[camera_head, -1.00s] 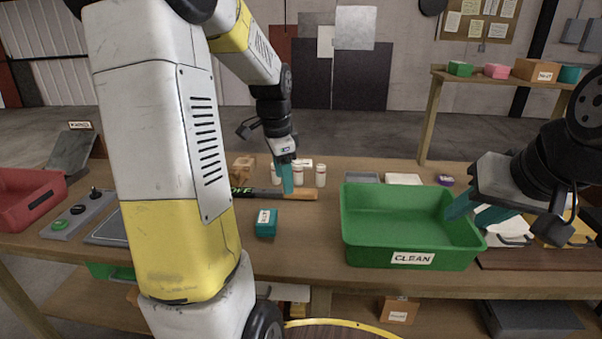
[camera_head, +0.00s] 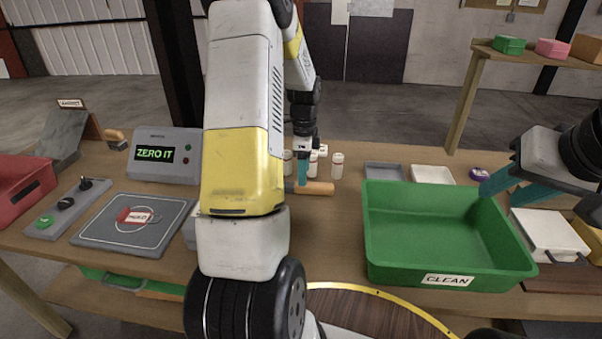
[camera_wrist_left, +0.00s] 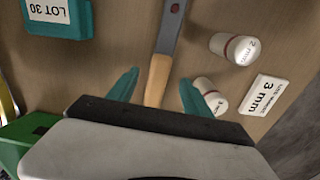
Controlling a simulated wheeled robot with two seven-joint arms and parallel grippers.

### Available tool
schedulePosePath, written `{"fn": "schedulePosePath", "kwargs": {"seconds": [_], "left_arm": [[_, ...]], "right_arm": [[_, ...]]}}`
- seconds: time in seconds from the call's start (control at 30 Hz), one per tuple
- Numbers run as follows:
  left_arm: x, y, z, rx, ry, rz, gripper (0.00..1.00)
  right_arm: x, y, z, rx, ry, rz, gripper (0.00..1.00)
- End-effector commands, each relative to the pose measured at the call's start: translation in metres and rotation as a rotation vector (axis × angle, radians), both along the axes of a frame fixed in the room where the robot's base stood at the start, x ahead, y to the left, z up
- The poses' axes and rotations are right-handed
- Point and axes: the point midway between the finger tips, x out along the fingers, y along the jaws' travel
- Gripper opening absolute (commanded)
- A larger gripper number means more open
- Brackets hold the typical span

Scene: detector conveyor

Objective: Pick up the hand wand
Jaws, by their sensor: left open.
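The hand wand has a wooden handle (camera_head: 320,188) that shows beside my left gripper (camera_head: 302,178) in the head view; my arm hides the rest. In the left wrist view, its wooden handle (camera_wrist_left: 157,82) lies between the two teal fingers of my left gripper (camera_wrist_left: 159,84), with its grey flat part (camera_wrist_left: 171,28) pointing away. The left gripper is open, with a finger on each side of the handle and gaps showing. My right gripper (camera_head: 512,188) is at the right edge of the green bin, its teal fingers apart and empty.
White vials (camera_head: 337,165) stand close behind the handle. The green CLEAN bin (camera_head: 450,279) is to the right. A "3 mm" label block (camera_wrist_left: 268,94) and teal LOT 30 box (camera_wrist_left: 57,18) lie nearby. A display unit (camera_head: 165,155) and grey pad (camera_head: 133,226) are left.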

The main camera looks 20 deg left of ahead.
Motion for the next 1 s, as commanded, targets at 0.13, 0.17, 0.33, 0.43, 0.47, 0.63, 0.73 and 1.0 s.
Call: {"fn": "schedulePosePath", "kwargs": {"seconds": [0.13, 0.17, 0.33, 0.43, 0.47, 0.63, 0.73, 1.0], "left_arm": [[-0.001, 0.000, -0.025, 0.000, 0.005, 0.000, 0.58], [0.000, 0.000, -0.029, 0.000, 0.004, 0.000, 0.58], [0.000, 0.000, -0.042, 0.000, 0.001, 0.001, 0.58], [0.000, 0.000, -0.042, 0.000, 0.001, 0.001, 0.58], [0.000, 0.000, -0.042, 0.000, 0.000, 0.001, 0.58], [0.000, 0.000, -0.042, 0.000, 0.000, 0.001, 0.41], [0.000, 0.000, -0.042, 0.000, 0.000, 0.001, 0.21], [0.001, 0.001, -0.041, 0.000, -0.001, 0.001, 0.00]], "right_arm": [[0.000, 0.000, 0.000, 0.000, 0.000, 0.000, 0.36], [0.000, 0.000, 0.000, 0.000, 0.000, 0.000, 0.36], [0.000, 0.000, 0.000, 0.000, 0.000, 0.000, 0.36], [0.000, 0.000, 0.000, 0.000, 0.000, 0.000, 0.36], [0.000, 0.000, 0.000, 0.000, 0.000, 0.000, 0.36], [0.000, 0.000, 0.000, 0.000, 0.000, 0.000, 0.36], [0.000, 0.000, 0.000, 0.000, 0.000, 0.000, 0.36], [0.000, 0.000, 0.000, 0.000, 0.000, 0.000, 0.36]]}}
